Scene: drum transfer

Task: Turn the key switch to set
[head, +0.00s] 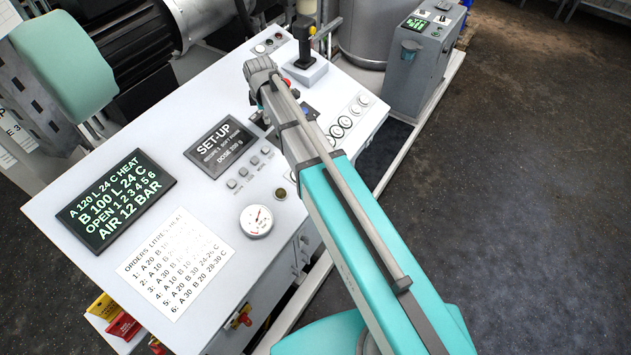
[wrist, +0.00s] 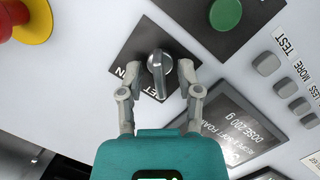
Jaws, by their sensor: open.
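The key switch (wrist: 160,68) shows in the wrist view as a grey metal knob on a dark label plate (wrist: 125,68). Its lettering is partly hidden; "ET" and part of "UN" can be read. My gripper (wrist: 160,92) is open, with one finger on each side of the knob's lower part. I cannot tell whether the fingers touch it. In the head view my arm covers the switch. The set-up display (head: 219,144) reads "SET-UP" and "DOSE 200 g"; it also shows in the wrist view (wrist: 238,122).
A green button (wrist: 226,14) and a red knob on a yellow base (wrist: 35,20) flank the switch. Small grey buttons (wrist: 266,64) lie to the right. The panel also carries a green-text display (head: 116,200), a gauge (head: 256,221), an orders sheet (head: 174,264) and a black joystick (head: 304,45).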

